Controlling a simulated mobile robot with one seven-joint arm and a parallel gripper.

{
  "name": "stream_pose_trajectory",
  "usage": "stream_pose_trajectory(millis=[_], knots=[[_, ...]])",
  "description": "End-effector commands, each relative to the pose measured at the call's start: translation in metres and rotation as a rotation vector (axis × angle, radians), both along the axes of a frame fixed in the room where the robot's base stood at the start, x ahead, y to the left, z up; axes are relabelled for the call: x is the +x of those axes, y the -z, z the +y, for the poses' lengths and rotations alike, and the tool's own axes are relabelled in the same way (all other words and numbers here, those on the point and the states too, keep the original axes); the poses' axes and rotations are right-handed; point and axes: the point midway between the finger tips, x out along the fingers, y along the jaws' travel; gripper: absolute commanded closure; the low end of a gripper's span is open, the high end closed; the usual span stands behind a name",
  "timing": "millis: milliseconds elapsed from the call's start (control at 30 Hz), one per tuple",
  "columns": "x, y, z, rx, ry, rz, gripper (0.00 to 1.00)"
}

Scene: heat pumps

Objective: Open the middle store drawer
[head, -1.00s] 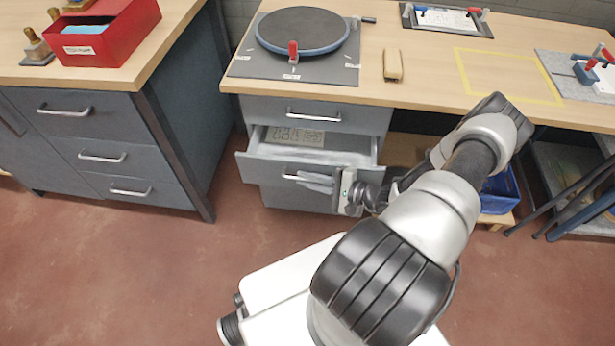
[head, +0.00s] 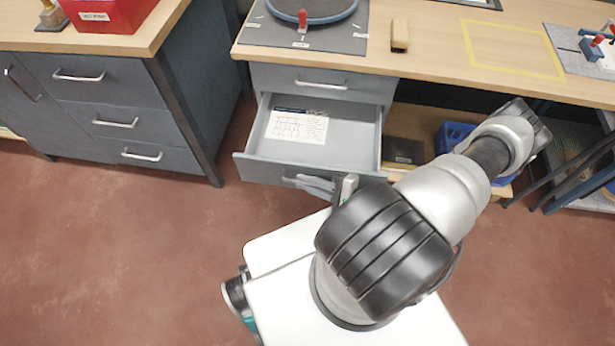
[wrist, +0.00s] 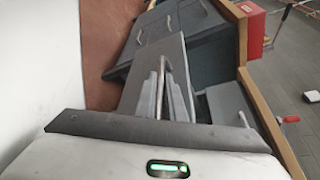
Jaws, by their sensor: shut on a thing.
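The middle store drawer (head: 345,133) sits under the wooden bench and is pulled well out in the head view. A printed sheet (head: 297,126) lies on its floor, and the rest of the inside that shows looks empty. My gripper (head: 310,182) is at the drawer's front, shut on its bar handle, partly hidden by my arm. In the wrist view the fingers of my gripper (wrist: 164,98) close around the handle (wrist: 162,66) against the drawer front (wrist: 180,55).
A shut drawer (head: 320,83) is above the open one. A second cabinet with several shut drawers (head: 110,118) stands at the left. A blue crate (head: 452,136) is on the low shelf to the right. Red floor (head: 110,250) is clear at the left front.

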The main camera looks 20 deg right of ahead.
Motion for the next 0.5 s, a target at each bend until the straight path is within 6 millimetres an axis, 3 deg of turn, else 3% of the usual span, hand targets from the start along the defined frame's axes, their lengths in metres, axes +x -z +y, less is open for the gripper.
stream_pose_trajectory(millis=[233,267,300,500], knots=[[-0.0003,0.0005,-0.0018,-0.003,0.002,0.001,1.0],[-0.0003,0.0005,-0.0018,-0.003,0.002,0.001,0.87],[-0.0003,0.0005,-0.0018,-0.003,0.002,0.001,0.83],[-0.0001,0.0003,-0.001,-0.001,0.002,0.001,0.83]])
